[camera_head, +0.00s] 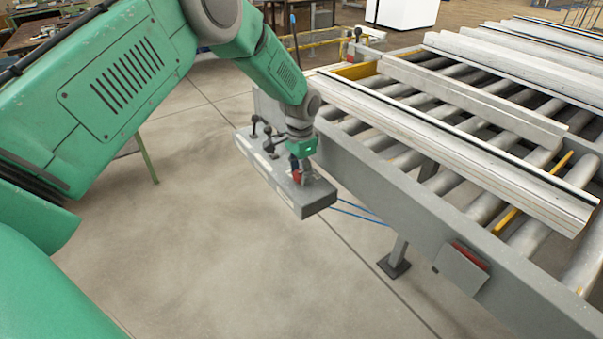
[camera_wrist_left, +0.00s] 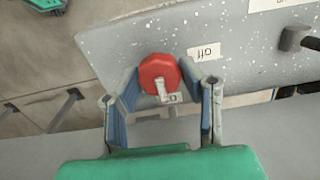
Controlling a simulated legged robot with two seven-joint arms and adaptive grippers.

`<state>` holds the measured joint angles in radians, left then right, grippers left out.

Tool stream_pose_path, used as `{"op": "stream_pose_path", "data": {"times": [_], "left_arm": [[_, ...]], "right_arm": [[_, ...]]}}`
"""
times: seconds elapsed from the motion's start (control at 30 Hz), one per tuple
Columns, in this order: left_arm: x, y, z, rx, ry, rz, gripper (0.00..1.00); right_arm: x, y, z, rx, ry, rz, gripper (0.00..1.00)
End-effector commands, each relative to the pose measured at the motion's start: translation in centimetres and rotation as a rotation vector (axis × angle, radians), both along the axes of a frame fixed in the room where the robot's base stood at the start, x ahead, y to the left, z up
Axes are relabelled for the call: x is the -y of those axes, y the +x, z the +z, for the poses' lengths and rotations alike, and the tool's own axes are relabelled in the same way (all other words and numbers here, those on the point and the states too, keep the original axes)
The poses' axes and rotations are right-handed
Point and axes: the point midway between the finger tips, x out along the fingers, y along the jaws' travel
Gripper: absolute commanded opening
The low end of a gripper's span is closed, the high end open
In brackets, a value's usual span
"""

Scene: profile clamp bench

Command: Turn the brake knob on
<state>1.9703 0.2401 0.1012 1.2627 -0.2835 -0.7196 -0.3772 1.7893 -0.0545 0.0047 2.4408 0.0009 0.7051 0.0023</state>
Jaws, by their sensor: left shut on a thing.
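The brake knob (camera_wrist_left: 156,70) is red and many-sided, with a pale pointer bar that points down in the left wrist view. It sits on a grey speckled control panel (camera_wrist_left: 120,45). A label reading "off" (camera_wrist_left: 204,51) is to the knob's upper right; another small label (camera_wrist_left: 174,98), partly covered, is by the pointer's lower end. My left gripper (camera_wrist_left: 159,78) is shut on the knob, one blue-lined finger on each side. In the head view the left gripper (camera_head: 301,168) is at the near end of the panel (camera_head: 315,203), and a bit of red shows there. My right gripper is not in view.
Black-knobbed levers (camera_head: 267,139) stand farther along the panel; one lever (camera_wrist_left: 291,38) shows at the right in the wrist view. A roller conveyor (camera_head: 380,190) carrying long pale profiles (camera_head: 470,155) runs beside the panel.

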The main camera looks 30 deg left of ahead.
Motion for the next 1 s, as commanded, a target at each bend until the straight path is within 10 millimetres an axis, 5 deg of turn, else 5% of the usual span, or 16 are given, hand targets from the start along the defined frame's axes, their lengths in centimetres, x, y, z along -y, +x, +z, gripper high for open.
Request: {"op": "stream_pose_path", "data": {"times": [0.1, 0.13, 0.2, 0.57, 1.0], "left_arm": [[-0.3, 0.5, 0.6, 0.016, 0.004, 0.001, 0.06], [-0.3, 0.5, 0.6, 0.016, 0.004, 0.001, 0.38], [-0.2, 0.5, 0.6, 0.016, 0.003, 0.002, 0.55], [-0.1, 0.2, 0.5, 0.005, 0.001, 0.002, 0.55], [-0.2, 0.3, 8.7, 0.008, 0.001, 0.002, 0.55]], "right_arm": [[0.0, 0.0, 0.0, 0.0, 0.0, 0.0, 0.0], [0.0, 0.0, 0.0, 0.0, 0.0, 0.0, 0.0], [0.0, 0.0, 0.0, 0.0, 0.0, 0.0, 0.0], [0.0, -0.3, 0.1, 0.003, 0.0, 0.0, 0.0], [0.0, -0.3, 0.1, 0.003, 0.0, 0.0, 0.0]]}}
